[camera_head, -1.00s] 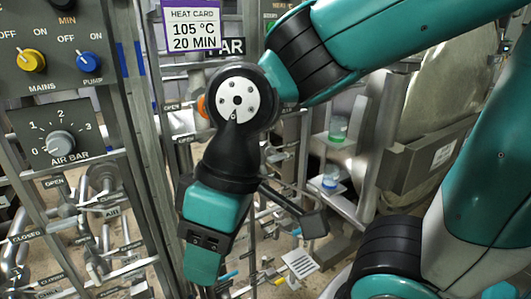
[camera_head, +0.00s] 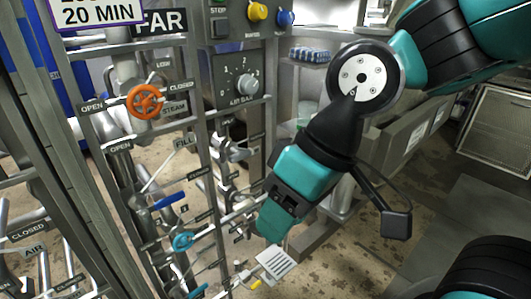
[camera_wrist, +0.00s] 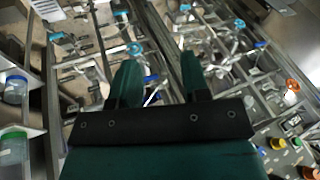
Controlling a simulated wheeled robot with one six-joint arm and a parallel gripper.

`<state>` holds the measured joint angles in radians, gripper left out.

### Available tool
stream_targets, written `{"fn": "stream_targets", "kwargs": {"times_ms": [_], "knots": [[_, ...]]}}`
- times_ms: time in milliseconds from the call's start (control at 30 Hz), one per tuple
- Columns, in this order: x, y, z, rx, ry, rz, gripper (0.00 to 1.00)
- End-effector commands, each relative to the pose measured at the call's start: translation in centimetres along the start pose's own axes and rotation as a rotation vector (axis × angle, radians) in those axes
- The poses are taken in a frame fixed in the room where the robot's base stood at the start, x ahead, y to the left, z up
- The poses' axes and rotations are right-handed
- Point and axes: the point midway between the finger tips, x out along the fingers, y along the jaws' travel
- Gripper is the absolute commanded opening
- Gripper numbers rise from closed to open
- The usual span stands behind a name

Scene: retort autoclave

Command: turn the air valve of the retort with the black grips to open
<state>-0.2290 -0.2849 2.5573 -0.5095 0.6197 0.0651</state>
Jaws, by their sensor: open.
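In the head view, an AIR label (camera_head: 33,250) is at the lower left among grey pipes and levers, with a CLOSED label (camera_head: 28,231) near it. I cannot make out black grips on any valve handle. A blue lever (camera_head: 169,201) and a blue round handle (camera_head: 183,241) are on the rack under the FAR sign (camera_head: 160,22). My gripper (camera_head: 270,226) points down in front of this rack, apart from the handles as far as I can tell. In the wrist view my gripper (camera_wrist: 160,58) has its two teal fingers spread, with nothing between them but pipework beyond.
An orange STEAM handwheel (camera_head: 145,101) sits on the rack, at the upper left of my gripper. Grey frame posts (camera_head: 100,180) crowd the left. Open floor (camera_head: 385,262) shows at the right.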

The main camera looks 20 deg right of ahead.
Motion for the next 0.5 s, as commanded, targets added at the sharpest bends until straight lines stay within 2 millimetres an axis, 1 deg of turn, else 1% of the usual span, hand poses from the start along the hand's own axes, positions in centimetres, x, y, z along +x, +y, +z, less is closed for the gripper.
{"fn": "stream_targets", "kwargs": {"times_ms": [33, 67, 100, 167, 200, 267, 333, 367, 400, 467, 500], "knots": [[3.0, 1.4, -0.5, 0.063, 0.061, -0.016, 0.43], [4.1, 2.0, -1.1, 0.106, 0.109, -0.03, 0.43], [5.6, 3.0, -2.1, 0.176, 0.18, -0.052, 0.43], [7.8, 4.8, -3.8, 0.291, 0.3, -0.094, 0.43], [9.0, 6.1, -4.9, 0.374, 0.385, -0.127, 0.43], [10.4, 8.2, -6.5, 0.497, 0.514, -0.183, 0.43], [11.6, 11.0, -8.1, 0.64, 0.665, -0.256, 0.43], [11.9, 12.2, -8.7, 0.699, 0.729, -0.288, 0.43], [12.3, 13.9, -9.3, 0.774, 0.81, -0.334, 0.43], [12.5, 16.2, -9.9, 0.876, 0.926, -0.401, 0.43], [12.4, 17.8, -10.2, 0.936, 0.996, -0.445, 0.43]]}}
